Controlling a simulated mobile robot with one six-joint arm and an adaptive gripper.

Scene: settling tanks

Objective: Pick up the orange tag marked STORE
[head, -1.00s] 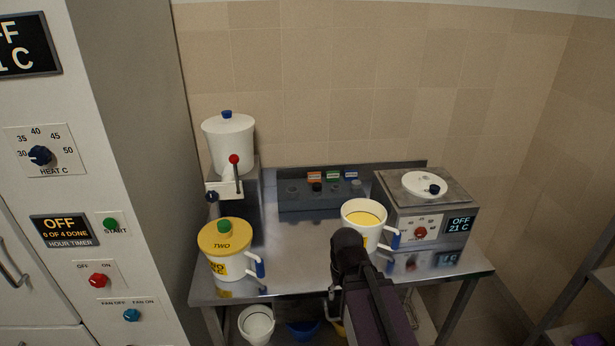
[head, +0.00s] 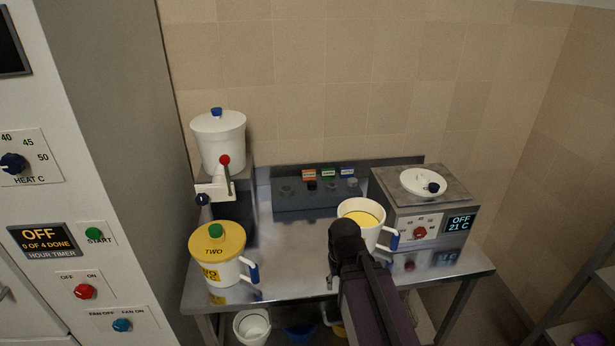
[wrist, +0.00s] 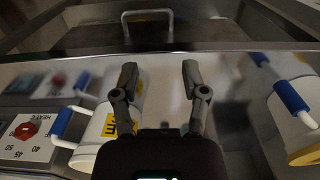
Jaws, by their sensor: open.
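A small orange tag (head: 309,174) stands at the left of a row of three tags on the dark rack at the back of the steel table. Its lettering is too small to read. The tags do not show in the wrist view.
An open white pot (head: 375,211) with yellow contents stands behind my arm, beside the heater box (head: 422,200). A yellow-lidded pot (head: 217,245) stands front left, before a white dispenser (head: 218,140). The table (head: 290,250) is bare in the middle. A tall cabinet (head: 115,150) stands left.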

